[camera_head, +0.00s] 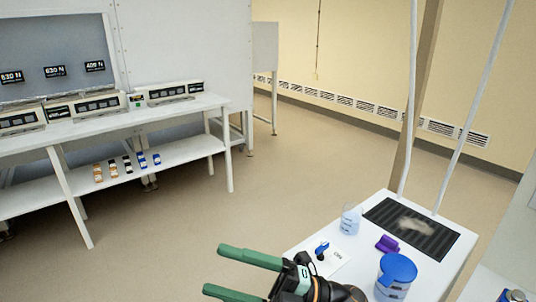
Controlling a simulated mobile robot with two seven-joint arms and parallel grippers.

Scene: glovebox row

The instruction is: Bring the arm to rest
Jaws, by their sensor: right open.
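My right gripper (236,272) shows at the bottom centre, its two green fingers spread apart and pointing left. Nothing is between the fingers. It is in front of the left edge of a white cart top (312,246), and its black wrist covers part of the cart's near side. My left gripper is not in the picture.
A white bench (200,104) with instruments stands at left. Open floor (190,225) lies between.

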